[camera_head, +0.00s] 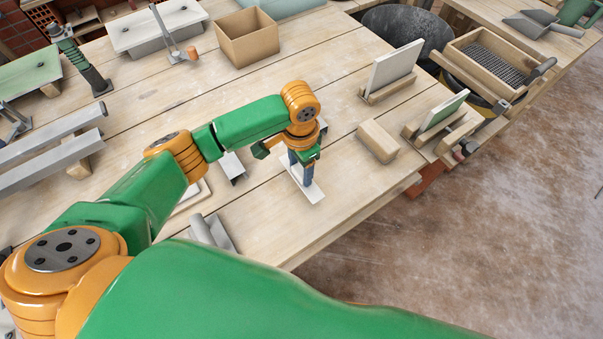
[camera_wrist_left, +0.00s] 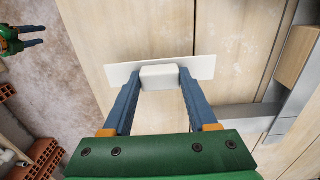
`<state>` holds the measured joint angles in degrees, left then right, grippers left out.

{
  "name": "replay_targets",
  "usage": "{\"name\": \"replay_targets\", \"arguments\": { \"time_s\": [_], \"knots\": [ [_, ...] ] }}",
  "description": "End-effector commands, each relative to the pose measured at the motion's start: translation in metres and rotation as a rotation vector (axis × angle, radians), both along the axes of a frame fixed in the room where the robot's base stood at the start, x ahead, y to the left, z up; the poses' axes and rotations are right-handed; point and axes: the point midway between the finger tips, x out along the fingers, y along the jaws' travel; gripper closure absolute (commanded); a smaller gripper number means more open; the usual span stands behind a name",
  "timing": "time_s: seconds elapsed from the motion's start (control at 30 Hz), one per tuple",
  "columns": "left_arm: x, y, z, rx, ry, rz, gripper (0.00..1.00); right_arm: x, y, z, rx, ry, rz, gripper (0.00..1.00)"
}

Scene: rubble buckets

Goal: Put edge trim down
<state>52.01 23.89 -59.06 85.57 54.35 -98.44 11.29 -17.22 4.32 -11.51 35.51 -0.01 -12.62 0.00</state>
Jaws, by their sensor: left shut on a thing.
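The edge trim (camera_head: 313,192) is a thin white strip with a raised white block on it. My left gripper (camera_head: 301,172) points down over the table and is shut on that block. In the left wrist view the two blue fingers (camera_wrist_left: 160,88) press the block's sides, and the strip (camera_wrist_left: 204,68) sticks out past both fingers. The strip is at or just above the wooden table (camera_head: 262,215); I cannot tell whether it touches. My right gripper (camera_wrist_left: 33,36) shows small at the upper left of the left wrist view, its two fingers apart and empty.
A wooden block (camera_head: 377,142) and slotted stands with a white panel (camera_head: 397,66) and a green panel (camera_head: 444,110) are to the right. A cardboard box (camera_head: 247,37) stands behind. Grey metal pieces (camera_head: 212,232) lie left of the trim. The table's front edge is near.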

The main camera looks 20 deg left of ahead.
Motion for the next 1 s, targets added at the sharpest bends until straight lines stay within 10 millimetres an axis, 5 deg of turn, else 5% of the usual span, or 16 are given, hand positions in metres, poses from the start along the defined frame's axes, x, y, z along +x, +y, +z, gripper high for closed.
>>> {"name": "replay_targets", "arguments": {
  "time_s": [0.2, 0.53, 0.57, 0.67, 1.0],
  "knots": [
    [0.005, 0.001, -0.035, 0.003, 0.0, 0.0, 1.0, 0.0, -0.002, -0.004, -0.003, -0.001, 0.001, 0.5],
    [0.005, 0.001, -0.039, 0.002, 0.0, 0.001, 1.0, 0.001, -0.004, -0.004, -0.006, -0.001, 0.0, 0.5],
    [0.005, 0.001, -0.039, 0.001, 0.0, 0.001, 0.39, 0.001, -0.004, -0.004, -0.006, -0.001, 0.0, 0.5],
    [0.005, 0.001, -0.039, 0.002, -0.001, 0.001, 0.12, 0.001, -0.004, -0.004, -0.006, -0.001, 0.0, 0.5],
    [0.005, 0.001, -0.033, 0.002, -0.003, 0.0, 0.11, 0.001, -0.004, -0.002, -0.006, -0.001, 0.0, 0.5]
  ]
}}
